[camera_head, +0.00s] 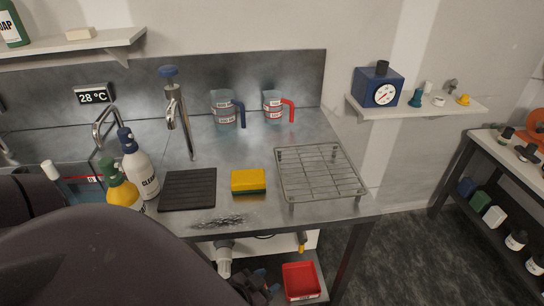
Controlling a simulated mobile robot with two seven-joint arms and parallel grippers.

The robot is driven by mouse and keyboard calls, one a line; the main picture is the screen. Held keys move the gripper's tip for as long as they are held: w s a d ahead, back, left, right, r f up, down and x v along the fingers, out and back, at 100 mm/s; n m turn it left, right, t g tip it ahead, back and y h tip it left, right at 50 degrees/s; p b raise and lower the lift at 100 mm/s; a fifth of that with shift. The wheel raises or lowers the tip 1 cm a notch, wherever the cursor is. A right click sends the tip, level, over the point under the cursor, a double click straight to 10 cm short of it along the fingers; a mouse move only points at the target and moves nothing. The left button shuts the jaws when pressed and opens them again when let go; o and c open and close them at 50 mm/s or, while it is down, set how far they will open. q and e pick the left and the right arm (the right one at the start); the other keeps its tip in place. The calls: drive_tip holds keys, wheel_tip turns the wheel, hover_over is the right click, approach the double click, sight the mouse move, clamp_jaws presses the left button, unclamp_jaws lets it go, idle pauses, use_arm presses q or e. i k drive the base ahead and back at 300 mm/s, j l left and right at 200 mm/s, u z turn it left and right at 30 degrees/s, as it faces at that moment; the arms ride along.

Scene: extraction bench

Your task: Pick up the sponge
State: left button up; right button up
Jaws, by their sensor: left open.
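The sponge (248,180) is yellow on top with a dark green lower layer. It lies flat on the steel bench, between a black ribbed mat and a wire rack. My left gripper (262,287) is small and dark at the bottom of the view, at the end of my dark arm. It appears lower in the picture than the bench's front edge, apart from the sponge, open and empty. My right gripper is not in view.
The black mat (188,189) is left of the sponge, the wire rack (320,176) right. Spray bottles (140,165) stand left, a tap (175,110) and two jugs (223,110) behind. A red bin (300,281) is below the bench. Bare steel lies behind the sponge.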

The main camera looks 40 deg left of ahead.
sight(248, 181)
drive_tip(key=i+l, duration=0.3)
drive_tip(key=i+l+u, duration=0.1)
drive_tip(key=i+l, duration=0.2)
drive_tip(key=l, duration=0.2)
drive_tip(key=i+l+u, duration=0.1)
drive_tip(key=u, duration=1.15)
